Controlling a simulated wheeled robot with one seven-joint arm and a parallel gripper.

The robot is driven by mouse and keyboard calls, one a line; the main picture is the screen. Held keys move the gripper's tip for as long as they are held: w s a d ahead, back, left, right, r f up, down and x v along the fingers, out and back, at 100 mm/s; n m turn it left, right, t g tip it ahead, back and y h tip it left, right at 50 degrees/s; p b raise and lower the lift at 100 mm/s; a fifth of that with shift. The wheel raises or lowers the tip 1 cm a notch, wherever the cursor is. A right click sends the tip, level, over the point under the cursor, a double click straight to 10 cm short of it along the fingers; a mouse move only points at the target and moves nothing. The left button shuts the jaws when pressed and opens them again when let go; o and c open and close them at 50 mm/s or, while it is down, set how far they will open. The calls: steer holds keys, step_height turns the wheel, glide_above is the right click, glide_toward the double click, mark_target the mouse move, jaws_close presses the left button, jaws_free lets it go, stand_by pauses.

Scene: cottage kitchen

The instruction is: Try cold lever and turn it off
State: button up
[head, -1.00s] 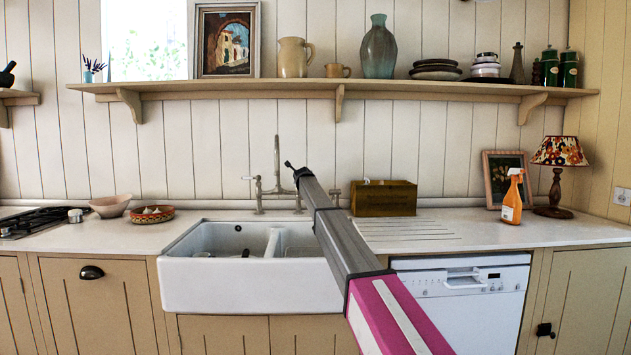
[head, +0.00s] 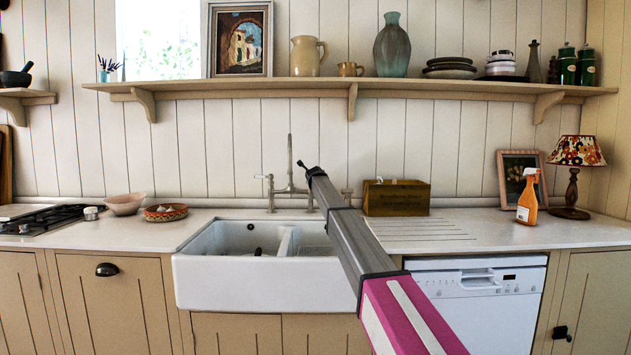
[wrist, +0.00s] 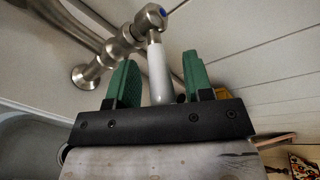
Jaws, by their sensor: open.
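The bridge tap (head: 289,178) stands behind the white sink. In the wrist view, a metal tap valve (wrist: 150,18) with a blue dot on its end carries the white cold lever (wrist: 159,75). The lever points toward my gripper (wrist: 161,72). My gripper's green fingers are open, one on each side of the lever, with visible gaps. In the head view, my gripper (head: 304,168) is at the right side of the tap and the lever there is hidden behind it. The other lever (head: 262,177) shows at the tap's left.
The white sink (head: 240,283) is below my arm. A wooden box (head: 396,198) stands close to the right of the tap. A spray bottle (head: 527,200) and a lamp (head: 572,175) are farther right. The shelf (head: 250,88) runs above.

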steer(key=v, duration=1)
steer(key=shift+s, duration=0.4)
steer(key=shift+r, duration=0.1)
stand_by(1.3)
